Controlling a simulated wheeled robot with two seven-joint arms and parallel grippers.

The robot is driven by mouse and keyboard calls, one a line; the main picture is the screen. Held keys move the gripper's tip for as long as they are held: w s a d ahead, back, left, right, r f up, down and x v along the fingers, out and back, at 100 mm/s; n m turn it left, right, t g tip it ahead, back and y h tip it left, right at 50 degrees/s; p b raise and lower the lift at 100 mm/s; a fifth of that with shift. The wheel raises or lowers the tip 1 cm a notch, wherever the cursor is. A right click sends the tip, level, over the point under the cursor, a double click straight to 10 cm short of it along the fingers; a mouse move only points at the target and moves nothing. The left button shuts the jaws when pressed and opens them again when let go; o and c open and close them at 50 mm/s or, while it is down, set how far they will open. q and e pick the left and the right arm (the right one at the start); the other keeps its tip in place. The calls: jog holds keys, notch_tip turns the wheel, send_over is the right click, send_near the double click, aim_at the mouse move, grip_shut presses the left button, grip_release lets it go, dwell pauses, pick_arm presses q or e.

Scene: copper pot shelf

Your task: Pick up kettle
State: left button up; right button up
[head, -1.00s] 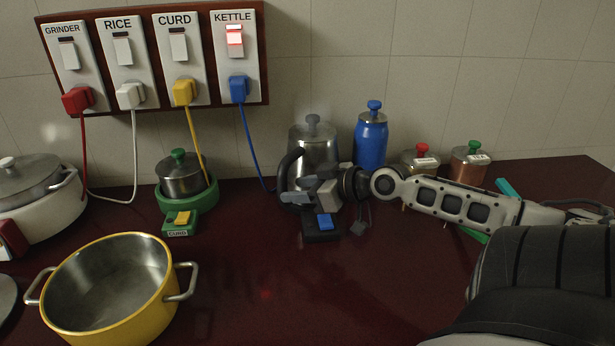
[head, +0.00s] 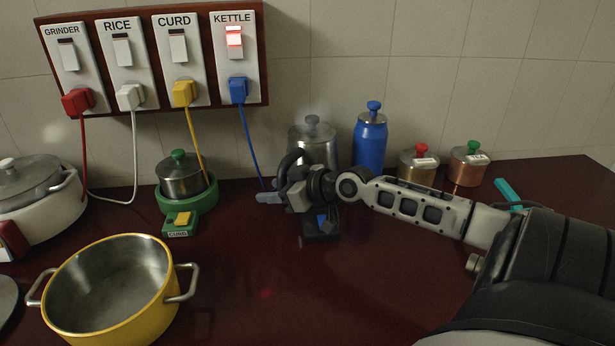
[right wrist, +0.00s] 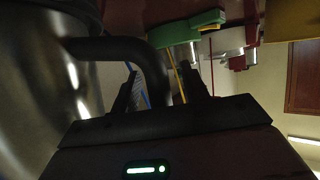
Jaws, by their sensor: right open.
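The steel kettle (head: 314,146) stands upright near the back wall, with a grey knob on its lid. Its black handle (head: 290,161) curves out on the left, and its lower body is hidden behind my right gripper (head: 271,196). In the right wrist view the kettle's shiny side (right wrist: 35,85) fills the left, and the black handle (right wrist: 156,66) passes between the two open fingers of my right gripper (right wrist: 162,82). I cannot tell whether a finger touches the handle. The black kettle base with a blue switch (head: 322,222) shows below my gripper. My left gripper is not in view.
The green curd cooker (head: 184,201) and yellow pot (head: 110,290) are at left. The blue cord (head: 250,148) runs down from the kettle socket. The front middle counter is clear.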

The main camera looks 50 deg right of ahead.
grip_shut()
dwell(1.3)
